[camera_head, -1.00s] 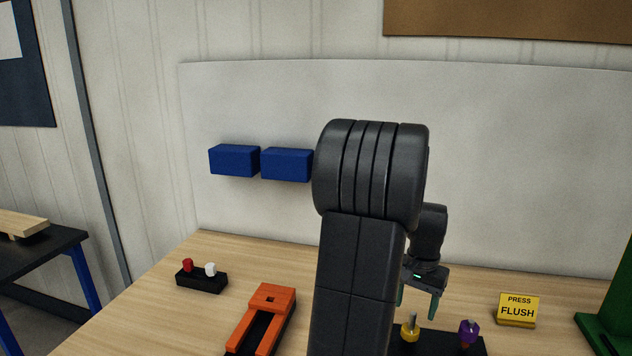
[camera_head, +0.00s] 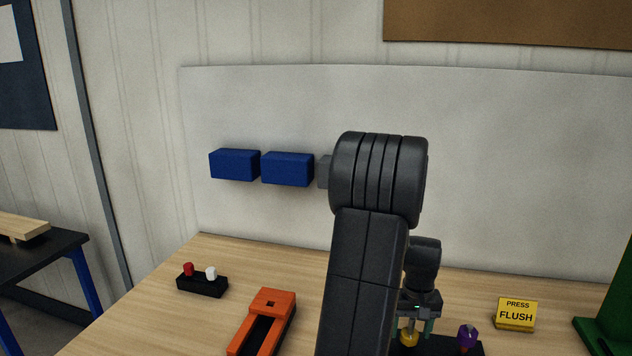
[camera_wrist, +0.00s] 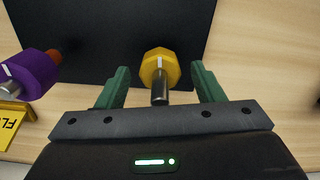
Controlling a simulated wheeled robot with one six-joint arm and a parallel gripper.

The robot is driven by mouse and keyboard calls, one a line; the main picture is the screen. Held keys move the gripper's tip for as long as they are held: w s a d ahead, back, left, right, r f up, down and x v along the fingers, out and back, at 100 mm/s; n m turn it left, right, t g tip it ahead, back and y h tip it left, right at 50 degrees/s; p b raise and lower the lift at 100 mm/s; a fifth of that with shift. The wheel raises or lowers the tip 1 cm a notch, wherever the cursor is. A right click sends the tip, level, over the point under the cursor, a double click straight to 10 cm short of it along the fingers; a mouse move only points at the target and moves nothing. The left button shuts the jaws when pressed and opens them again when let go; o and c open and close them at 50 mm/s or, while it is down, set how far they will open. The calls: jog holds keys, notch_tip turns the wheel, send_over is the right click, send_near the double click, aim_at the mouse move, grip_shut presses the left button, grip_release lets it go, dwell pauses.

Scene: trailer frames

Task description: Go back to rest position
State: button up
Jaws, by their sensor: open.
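My gripper (camera_wrist: 160,90) is open, with its two green fingers apart on either side of a yellow knob (camera_wrist: 159,66) with a metal shaft. The fingers do not visibly touch it. In the head view my gripper (camera_head: 414,330) is low over the table, and the yellow knob (camera_head: 409,338) shows by its fingers, partly covered. A purple knob (camera_head: 467,337) stands to the right on the same black base (camera_head: 436,346); it also shows at the left of the wrist view (camera_wrist: 34,75). My arm hides part of the table and board.
A yellow "PRESS FLUSH" sign (camera_head: 516,313) and a green fixture (camera_head: 606,320) stand at the right. An orange fixture (camera_head: 279,302) and a black block (camera_head: 203,286) with red and white pegs are at the left. Blue blocks (camera_head: 287,169) and a grey one (camera_head: 323,172) sit against the white board (camera_head: 520,170).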

jog(key=n+p, duration=0.1)
jog(key=n, duration=0.5)
jog(key=shift+p, duration=0.3)
jog(key=shift+n, duration=0.3)
notch_tip(320, 180, up, 8)
jog(key=shift+f+b, duration=0.1)
jog(key=shift+b, duration=0.4)
